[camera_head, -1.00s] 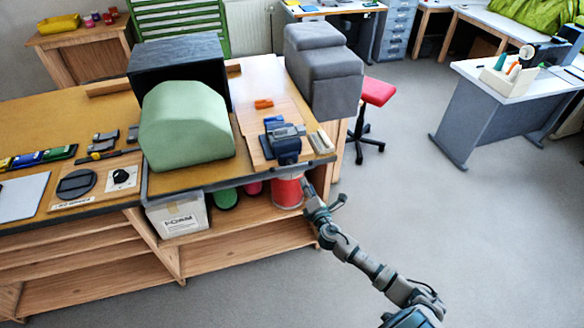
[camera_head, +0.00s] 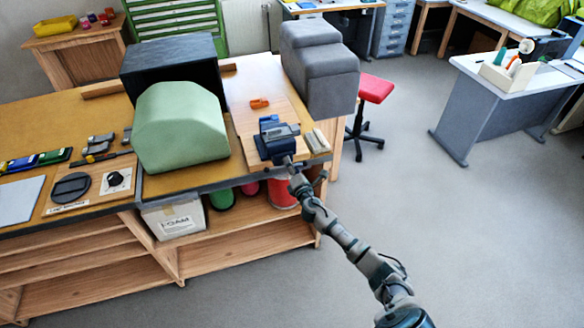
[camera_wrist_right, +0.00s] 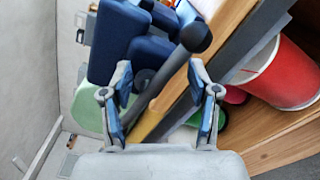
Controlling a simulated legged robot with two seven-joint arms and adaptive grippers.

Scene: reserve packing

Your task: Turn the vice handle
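The blue and grey vice (camera_head: 277,140) sits on a wooden board at the right front edge of the bench. It also shows in the right wrist view as blue blocks (camera_wrist_right: 148,58). Its handle (camera_wrist_right: 166,78) is a dark bar with a round knob at its upper end, lying diagonally. My right gripper (camera_head: 293,174) is at the front of the vice. In the wrist view the right gripper (camera_wrist_right: 161,80) has its fingers apart, with the handle passing between them and no clear contact on both sides. My left gripper is not in view.
A green foam block (camera_head: 180,127) and a dark box (camera_head: 178,62) stand left of the vice. Grey cushioned blocks (camera_head: 325,75) are behind it. A red bucket (camera_wrist_right: 283,75) stands on the shelf below the bench edge. The floor to the right is open.

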